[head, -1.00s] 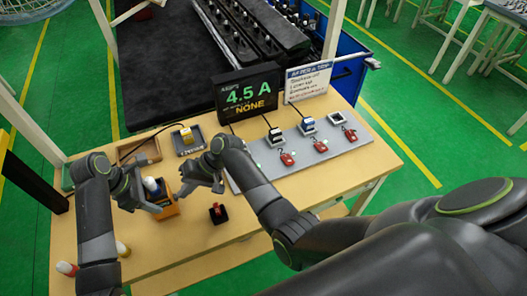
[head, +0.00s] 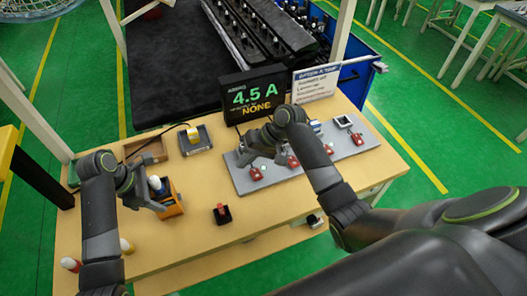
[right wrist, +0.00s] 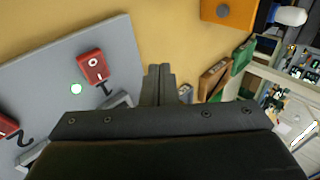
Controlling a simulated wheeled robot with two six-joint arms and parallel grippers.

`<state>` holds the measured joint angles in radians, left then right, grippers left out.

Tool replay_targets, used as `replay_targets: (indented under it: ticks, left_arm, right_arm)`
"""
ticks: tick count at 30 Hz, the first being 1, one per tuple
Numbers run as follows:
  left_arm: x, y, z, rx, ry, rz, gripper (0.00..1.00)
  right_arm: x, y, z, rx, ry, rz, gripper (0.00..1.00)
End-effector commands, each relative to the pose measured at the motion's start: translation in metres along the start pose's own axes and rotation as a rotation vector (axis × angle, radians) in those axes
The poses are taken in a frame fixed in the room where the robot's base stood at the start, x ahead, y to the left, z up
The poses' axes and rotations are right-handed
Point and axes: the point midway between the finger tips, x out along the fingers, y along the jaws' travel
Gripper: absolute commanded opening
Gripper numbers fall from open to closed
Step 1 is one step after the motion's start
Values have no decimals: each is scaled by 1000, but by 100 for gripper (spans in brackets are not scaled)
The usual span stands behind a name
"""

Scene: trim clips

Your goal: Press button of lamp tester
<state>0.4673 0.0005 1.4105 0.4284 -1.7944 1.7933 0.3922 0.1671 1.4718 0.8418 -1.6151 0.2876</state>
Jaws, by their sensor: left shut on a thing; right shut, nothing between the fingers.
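An orange box (head: 173,208) stands at the left of the table, with a white rounded piece (head: 155,184) showing beside its top. The box also shows at the top of the right wrist view (right wrist: 230,12). My left gripper (head: 150,204) is shut on the orange box. A small black block with a red top (head: 222,212) sits near the table front. My right gripper (head: 246,158) is shut and empty above the left end of the grey panel (head: 247,186); its closed fingers (right wrist: 158,85) point past the panel's edge in the right wrist view.
A black display (head: 253,95) reads "4.5 A" and "NONE", beside a white sign (head: 315,83). A grey tray (head: 195,140) holds a yellow piece.

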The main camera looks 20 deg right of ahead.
Motion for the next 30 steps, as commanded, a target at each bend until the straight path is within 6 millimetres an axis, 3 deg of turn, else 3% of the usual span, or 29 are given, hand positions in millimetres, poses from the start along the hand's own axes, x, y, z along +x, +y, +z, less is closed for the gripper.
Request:
replay_targets:
  ticks: [18, 24, 30]
  left_arm:
    - [0, 0, -1, -1, 3, 0, 23]
    - [0, 0, -1, -1, 3, 0, 23]
    - [0, 0, -1, -1, 3, 0, 23]
  right_arm:
    - [-41, 111, -19, -18, 156, 243, 0]
    - [-50, 129, -22, -27, 179, 287, 0]
    - [-52, 133, -22, -30, 186, 299, 0]
